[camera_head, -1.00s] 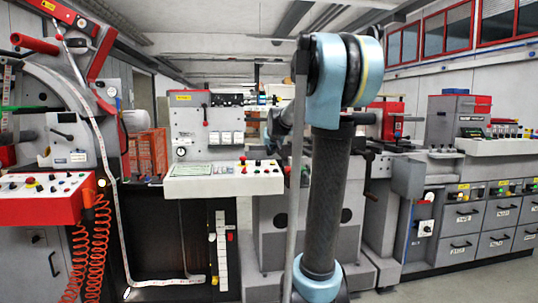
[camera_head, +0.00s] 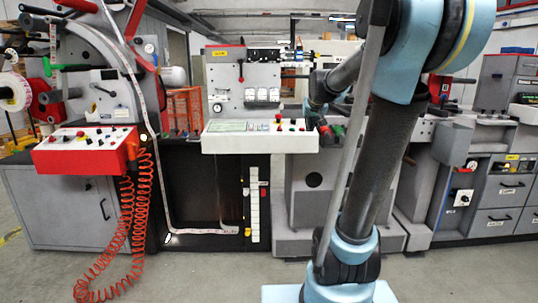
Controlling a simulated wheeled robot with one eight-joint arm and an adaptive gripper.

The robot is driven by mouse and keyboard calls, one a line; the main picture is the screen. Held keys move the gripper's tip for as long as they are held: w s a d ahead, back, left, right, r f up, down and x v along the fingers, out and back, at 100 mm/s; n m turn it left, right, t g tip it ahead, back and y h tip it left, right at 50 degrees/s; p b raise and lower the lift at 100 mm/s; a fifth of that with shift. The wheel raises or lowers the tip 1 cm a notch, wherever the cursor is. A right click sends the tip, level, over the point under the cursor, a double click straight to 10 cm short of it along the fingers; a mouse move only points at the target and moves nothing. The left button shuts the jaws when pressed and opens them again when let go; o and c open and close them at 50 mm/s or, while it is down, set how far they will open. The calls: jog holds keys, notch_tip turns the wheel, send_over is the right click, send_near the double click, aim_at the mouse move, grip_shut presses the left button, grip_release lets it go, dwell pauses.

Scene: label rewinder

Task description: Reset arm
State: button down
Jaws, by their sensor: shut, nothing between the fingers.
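My arm (camera_head: 385,160) stands in the right half of the head view, with pale blue joints and a dark tube link. It rises from a pale blue base at the bottom and bends over at the top edge. The forearm (camera_head: 346,76) reaches back to the left, away from the camera. My gripper (camera_head: 318,120) is small and dark at its far end, in front of the machine and just right of the white control panel. It is shut and holds nothing. Its fingertips are hard to make out against the machine.
A grey label machine spans the view. Its red control box (camera_head: 85,150) is at the left, with a coiled red cable (camera_head: 130,230) hanging to the floor. A white button panel (camera_head: 260,138) is in the middle. Grey drawers (camera_head: 500,190) stand at the right.

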jog(key=s+f+g, duration=0.2)
jog(key=s+f, duration=0.6)
jog(key=s, duration=0.4)
jog(key=s+f+g, duration=0.2)
jog(key=s+f, duration=0.6)
jog(key=s, duration=0.4)
jog(key=s+f+g, duration=0.2)
jog(key=s+f, duration=0.6)
jog(key=s, duration=0.5)
jog(key=shift+f+g, duration=0.2)
jog(key=shift+g, duration=0.2)
jog(key=shift+a, duration=0.1)
jog(key=shift+w+f, duration=0.2)
jog(key=shift+w, duration=0.3)
